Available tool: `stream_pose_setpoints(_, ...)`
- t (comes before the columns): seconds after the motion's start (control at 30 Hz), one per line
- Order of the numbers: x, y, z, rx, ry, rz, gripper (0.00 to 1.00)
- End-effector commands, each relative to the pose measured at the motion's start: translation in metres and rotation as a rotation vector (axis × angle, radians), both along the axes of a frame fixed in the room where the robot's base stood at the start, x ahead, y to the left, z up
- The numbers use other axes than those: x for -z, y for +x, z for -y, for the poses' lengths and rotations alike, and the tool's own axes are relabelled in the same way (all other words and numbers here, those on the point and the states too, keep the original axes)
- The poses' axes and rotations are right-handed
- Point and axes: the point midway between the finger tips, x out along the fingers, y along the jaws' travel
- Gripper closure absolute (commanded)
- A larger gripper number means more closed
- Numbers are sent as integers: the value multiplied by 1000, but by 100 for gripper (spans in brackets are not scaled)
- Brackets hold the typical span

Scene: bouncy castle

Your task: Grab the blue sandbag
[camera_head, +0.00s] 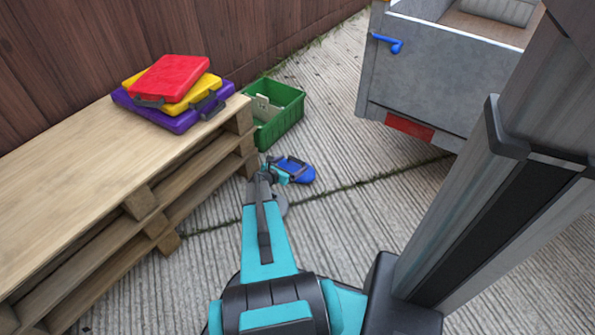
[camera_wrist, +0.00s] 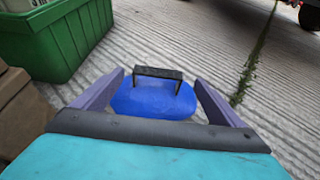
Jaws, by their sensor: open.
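The blue sandbag (camera_head: 299,171) lies on the ribbed concrete ground, just below the green crate in the head view. In the wrist view the blue sandbag (camera_wrist: 150,101) lies ahead between my fingers, with its dark handle (camera_wrist: 158,73) standing up on top. My gripper (camera_wrist: 157,82) is open, with one purple finger to each side of the bag. My gripper also shows in the head view (camera_head: 277,168), at the bag's left side. I cannot tell whether the fingers touch the bag. The bag's near edge is hidden by my gripper body.
Stacked wooden pallets (camera_head: 70,158) stand at left, with red (camera_head: 172,76), yellow (camera_head: 205,86) and purple (camera_head: 180,122) bags on top. The green crate (camera_head: 279,119) stands beside their end. A grey trailer (camera_head: 430,80) is at upper right. Concrete right of the sandbag is clear.

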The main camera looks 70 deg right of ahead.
Motion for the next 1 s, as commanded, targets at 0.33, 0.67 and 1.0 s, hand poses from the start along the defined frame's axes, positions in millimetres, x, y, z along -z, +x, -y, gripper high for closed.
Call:
stream_pose_setpoints(0.33,3,-1,6,0,0,0,9)
stream_pose_setpoints(0.67,16,-7,38,1,-1,0,9)
stream_pose_setpoints(1.0,17,-10,48,1,0,1,9)
